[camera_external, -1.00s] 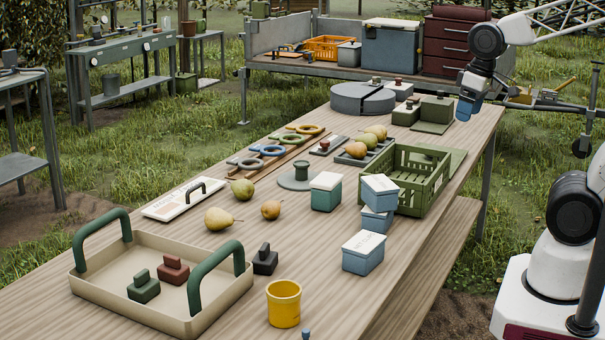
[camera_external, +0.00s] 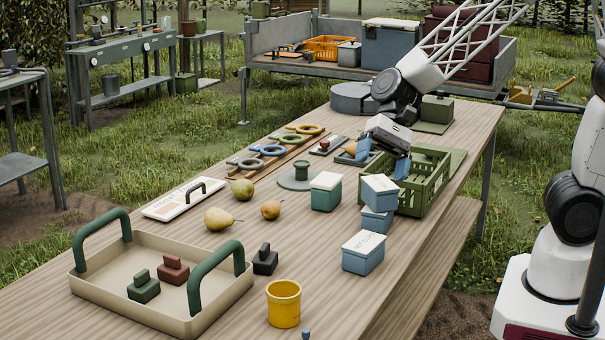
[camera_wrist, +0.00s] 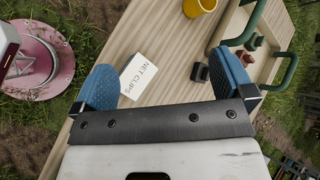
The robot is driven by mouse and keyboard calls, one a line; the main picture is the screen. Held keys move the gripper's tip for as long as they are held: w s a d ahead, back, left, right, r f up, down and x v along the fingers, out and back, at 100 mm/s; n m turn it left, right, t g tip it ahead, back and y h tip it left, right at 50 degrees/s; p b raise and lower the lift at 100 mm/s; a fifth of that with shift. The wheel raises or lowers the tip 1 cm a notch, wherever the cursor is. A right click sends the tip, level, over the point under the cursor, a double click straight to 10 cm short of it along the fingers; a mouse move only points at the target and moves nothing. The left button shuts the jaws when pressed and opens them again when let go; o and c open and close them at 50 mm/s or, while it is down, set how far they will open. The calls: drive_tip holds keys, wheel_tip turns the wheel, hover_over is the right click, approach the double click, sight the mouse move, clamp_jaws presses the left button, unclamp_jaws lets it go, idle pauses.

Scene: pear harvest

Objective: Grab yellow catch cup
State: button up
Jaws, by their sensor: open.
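The yellow catch cup (camera_external: 284,304) stands upright near the front edge of the wooden table in the external view. In the wrist view the yellow cup (camera_wrist: 199,6) is cut off by the top edge, beyond the fingers. My gripper (camera_external: 382,166) is above the far half of the table, over the green crate and the pear tray, well apart from the cup. In the wrist view my gripper (camera_wrist: 168,88) has its two blue fingers wide apart with nothing between them.
A blue box labelled net clips (camera_external: 363,252) and stacked boxes (camera_external: 380,191) stand between my gripper and the cup. A beige tray (camera_external: 220,309) with green handles is left of the cup, with a black block (camera_external: 265,262) nearby. The green crate (camera_external: 430,188) is below my gripper.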

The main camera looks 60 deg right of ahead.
drive_tip(key=w+a+f+m+y, duration=0.1)
drive_tip(key=w+a+f+m, duration=0.2)
drive_tip(key=a, duration=0.2)
drive_tip(key=w+a+f+m+y, duration=0.2)
drive_tip(key=a+f, duration=0.2)
drive_tip(key=a, duration=0.2)
drive_tip(key=m+t+y, duration=0.1)
drive_tip(key=m+t, duration=0.1)
drive_tip(key=m, duration=0.4)
approach(276, 303)
drive_tip(key=d, duration=0.1)
drive_tip(key=shift+r, duration=0.1)
drive_tip(key=shift+x, duration=1.25)
drive_tip(key=shift+x, duration=2.65)
drive_tip(key=c, duration=1)
